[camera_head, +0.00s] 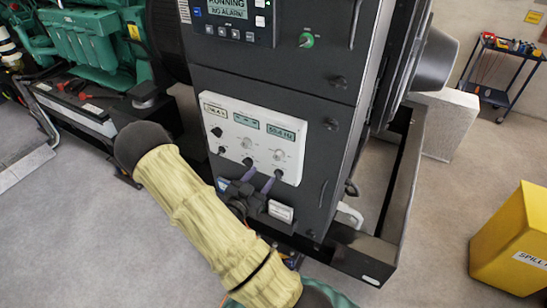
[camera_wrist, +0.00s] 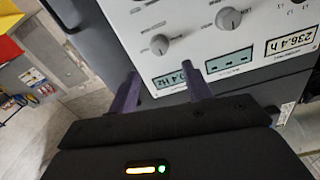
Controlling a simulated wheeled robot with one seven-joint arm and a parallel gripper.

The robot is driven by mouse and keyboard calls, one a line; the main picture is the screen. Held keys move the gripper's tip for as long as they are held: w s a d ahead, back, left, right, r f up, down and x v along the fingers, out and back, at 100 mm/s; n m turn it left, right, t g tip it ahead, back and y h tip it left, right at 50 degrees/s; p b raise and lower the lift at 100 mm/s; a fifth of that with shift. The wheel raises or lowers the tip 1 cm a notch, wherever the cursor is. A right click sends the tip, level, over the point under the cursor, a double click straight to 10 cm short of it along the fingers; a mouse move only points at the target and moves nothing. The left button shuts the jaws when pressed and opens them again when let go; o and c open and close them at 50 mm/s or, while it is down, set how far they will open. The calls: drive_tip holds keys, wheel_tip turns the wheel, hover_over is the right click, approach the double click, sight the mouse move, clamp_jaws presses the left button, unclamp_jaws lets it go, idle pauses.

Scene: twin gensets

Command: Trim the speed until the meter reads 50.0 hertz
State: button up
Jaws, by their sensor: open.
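The white instrument panel (camera_head: 262,125) is on the front of the dark cabinet. Its hertz meter (camera_head: 280,132) appears to read 50.4 Hz in the head view. In the wrist view the meter (camera_wrist: 172,80) is upside down and partly hidden by a finger. A grey knob (camera_head: 279,155) sits below the meter and also shows in the wrist view (camera_wrist: 159,44). A second grey knob (camera_wrist: 229,19) is beside it. My gripper (camera_head: 262,175) is open, its two purple fingers spread in front of the panel. The knob near the meter is beyond the fingertips, not between them.
The cabinet has a controller screen (camera_head: 230,9) showing RUNNING and NO ALARM, and a green-ringed knob (camera_head: 306,40). A green engine (camera_head: 85,38) is at upper left. A yellow spill bin (camera_head: 515,240) and a tool cart (camera_head: 500,70) stand right. Grey floor is clear in front.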

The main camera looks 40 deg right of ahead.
sight(276, 158)
drive_tip(key=p+x, duration=0.3)
drive_tip(key=x, duration=0.5)
drive_tip(key=shift+w+d, duration=0.1)
drive_tip(key=shift+d, duration=0.25)
drive_tip(key=c, duration=1)
